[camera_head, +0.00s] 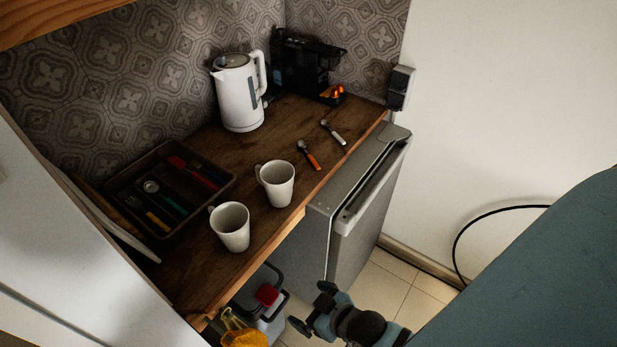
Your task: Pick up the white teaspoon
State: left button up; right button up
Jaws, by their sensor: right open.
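The white teaspoon (337,136) lies on the wooden counter (200,272), near its right edge and in front of the coffee machine. Its handle is white and its bowl is metal. A teaspoon with an orange handle (313,161) lies close by, to its left and nearer to me. My right gripper (311,307) is open and empty. It is low in front of the counter, well away from the white teaspoon. My left gripper is not in view.
Two white mugs (231,227) (277,184) stand on the counter's front half. A cutlery tray (226,184), a kettle (238,95) and a black coffee machine (301,62) stand behind. A small fridge (362,200) and a bin (270,308) are below the counter.

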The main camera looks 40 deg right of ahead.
aim_at(325, 123)
jog(key=z, duration=1.3)
